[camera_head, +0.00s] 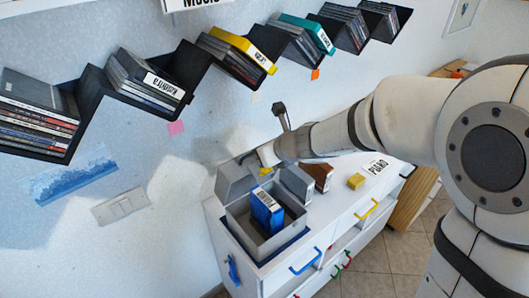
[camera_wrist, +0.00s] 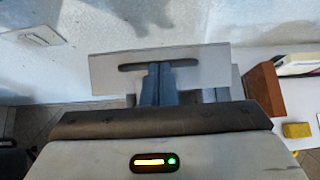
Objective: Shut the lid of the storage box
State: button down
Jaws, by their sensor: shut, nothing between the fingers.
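The grey storage box (camera_head: 239,218) stands open on the white cabinet, with a blue case (camera_head: 267,208) upright inside. Its grey lid (camera_head: 233,181) is raised at the box's wall-side edge. In the wrist view the lid appears as a flat grey panel (camera_wrist: 105,72) with a dark slot. My gripper (camera_head: 266,156) is above and beside the raised lid in the head view. In the wrist view my gripper's fingers (camera_wrist: 160,72) are together and overlap the middle of the panel. I cannot tell whether they touch it. Nothing is held.
A grey holder (camera_head: 297,183), a brown holder (camera_head: 320,173) and a yellow block (camera_head: 356,181) stand right of the box. Zigzag disc shelves (camera_head: 180,85) hang on the wall above. The cabinet has coloured handles, including a blue one (camera_head: 305,262).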

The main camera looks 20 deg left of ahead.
jog(key=shift+s+a, duration=0.1)
jog(key=shift+s, duration=0.05)
jog(key=shift+f, duration=0.15)
notch_tip(320, 180, up, 9)
jog(key=s+d+p, duration=0.1)
jog(key=p, duration=0.3)
jog(key=shift+d+r, duration=0.2)
jog(key=shift+d, duration=0.15)
jog(key=shift+s, duration=0.1)
dwell(0.5)
